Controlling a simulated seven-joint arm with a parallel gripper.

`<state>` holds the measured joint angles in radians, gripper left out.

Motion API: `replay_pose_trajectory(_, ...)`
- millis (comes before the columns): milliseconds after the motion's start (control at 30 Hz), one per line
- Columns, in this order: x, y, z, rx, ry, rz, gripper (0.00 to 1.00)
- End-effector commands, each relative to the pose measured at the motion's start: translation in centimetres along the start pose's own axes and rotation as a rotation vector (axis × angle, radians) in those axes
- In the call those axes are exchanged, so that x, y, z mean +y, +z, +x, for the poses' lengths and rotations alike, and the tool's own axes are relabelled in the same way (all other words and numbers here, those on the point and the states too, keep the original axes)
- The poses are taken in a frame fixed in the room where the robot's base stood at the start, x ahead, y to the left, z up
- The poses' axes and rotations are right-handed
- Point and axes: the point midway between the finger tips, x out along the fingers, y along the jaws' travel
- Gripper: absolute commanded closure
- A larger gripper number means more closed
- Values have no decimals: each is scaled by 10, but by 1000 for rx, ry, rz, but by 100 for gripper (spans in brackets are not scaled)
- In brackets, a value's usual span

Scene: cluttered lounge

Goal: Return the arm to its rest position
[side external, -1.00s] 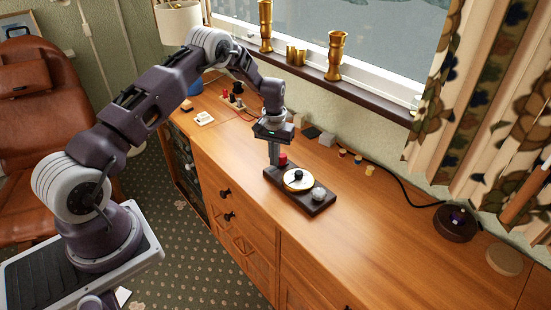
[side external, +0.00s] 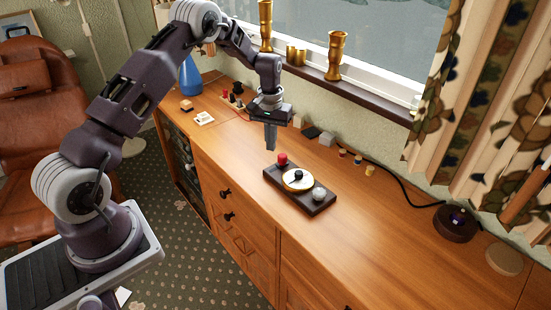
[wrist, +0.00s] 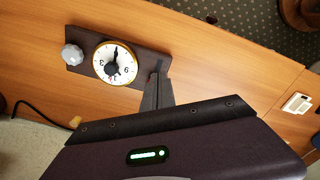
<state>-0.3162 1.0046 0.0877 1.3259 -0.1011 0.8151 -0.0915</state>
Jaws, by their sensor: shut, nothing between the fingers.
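My gripper (side external: 270,148) is shut and empty. It hangs above the wooden sideboard (side external: 370,230), just behind and above a dark panel (side external: 319,206). The panel carries a red button (side external: 282,159), a white dial with a gold rim (side external: 298,180) and a grey knob (side external: 319,193). In the wrist view my gripper's fingers (wrist: 158,92) overlap the right end of the panel and hide the red button. The dial (wrist: 122,72) and the grey knob (wrist: 72,55) show clearly there.
A blue vase (side external: 190,76) stands at the sideboard's far left end. Brass vases (side external: 335,55) line the window sill behind. The front right of the top is clear.

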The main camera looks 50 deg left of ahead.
Motion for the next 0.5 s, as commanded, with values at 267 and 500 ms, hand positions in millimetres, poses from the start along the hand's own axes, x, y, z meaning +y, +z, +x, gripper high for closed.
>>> replay_pose_trajectory(267, 0, 0, -2, 0, 0, 0, 100)
replay_pose_trajectory(500, 29, 45, -126, 103, 38, 96, 100)
